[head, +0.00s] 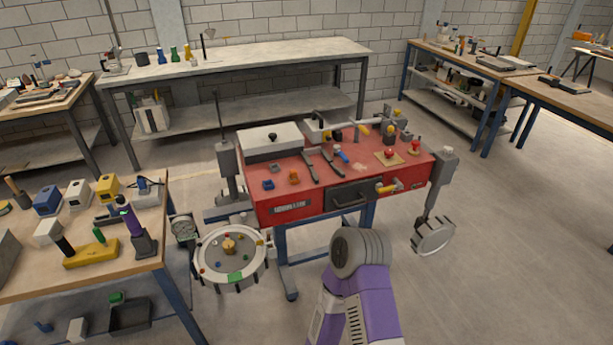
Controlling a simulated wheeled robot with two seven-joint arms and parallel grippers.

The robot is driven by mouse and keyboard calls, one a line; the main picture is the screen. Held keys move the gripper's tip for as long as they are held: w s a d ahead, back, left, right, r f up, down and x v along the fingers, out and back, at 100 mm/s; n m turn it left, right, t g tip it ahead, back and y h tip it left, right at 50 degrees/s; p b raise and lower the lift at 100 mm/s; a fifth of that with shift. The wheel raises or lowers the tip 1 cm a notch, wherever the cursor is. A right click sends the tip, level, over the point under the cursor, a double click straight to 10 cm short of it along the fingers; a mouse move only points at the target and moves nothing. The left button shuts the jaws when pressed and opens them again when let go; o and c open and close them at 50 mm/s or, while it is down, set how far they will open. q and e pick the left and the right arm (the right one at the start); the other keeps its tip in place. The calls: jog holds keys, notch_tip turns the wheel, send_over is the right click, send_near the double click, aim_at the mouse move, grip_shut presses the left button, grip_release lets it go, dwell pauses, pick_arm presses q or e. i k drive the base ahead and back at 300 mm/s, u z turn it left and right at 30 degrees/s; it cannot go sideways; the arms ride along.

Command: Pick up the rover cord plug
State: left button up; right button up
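I cannot make out the rover cord plug with certainty. On the left bench (100,272), a pale grey box (147,195) at the back right corner has a small blue part and a thin dark cord-like line on top, too small to read clearly. A purple and grey arm of mine rises at the bottom centre, in front of the red table (300,208). Its gripper does not show, and neither does my other gripper.
The red table holds a white box (270,139), tools and knobs. A round tray (203,270) with small coloured pieces stands at its left. A metal hoop (433,237) hangs at its right. The floor (520,265) at right is clear.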

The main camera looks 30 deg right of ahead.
aim_at(142, 184)
jog(key=u, duration=1.85)
jog(key=i, duration=1.65)
jog(key=z, duration=3.15)
